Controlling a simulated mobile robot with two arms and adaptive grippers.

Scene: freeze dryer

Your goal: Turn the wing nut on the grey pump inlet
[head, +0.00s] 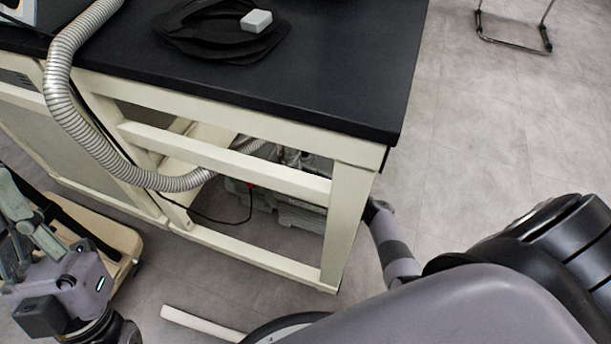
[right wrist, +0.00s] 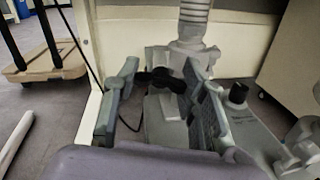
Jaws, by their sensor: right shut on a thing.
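The grey pump (head: 300,218) sits on the floor under the bench, partly hidden by the cream frame. It also shows in the right wrist view (right wrist: 245,122), with a ribbed hose (right wrist: 194,18) rising from its inlet (right wrist: 192,52). The black wing nut (right wrist: 166,80) is at the inlet, between the fingers of my right gripper (right wrist: 161,70), which is shut on it. In the head view my right arm reaches behind the bench's right leg and its fingers are hidden. My left gripper (head: 22,238) is at the far left, away from the pump; its jaw opening is unclear.
The black bench top (head: 330,75) overhangs the pump, with cream rails and legs (head: 345,215) around it. A silver hose (head: 62,115) curves down from the bench top to the pump. A black object with a white block (head: 256,20) lies on top.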

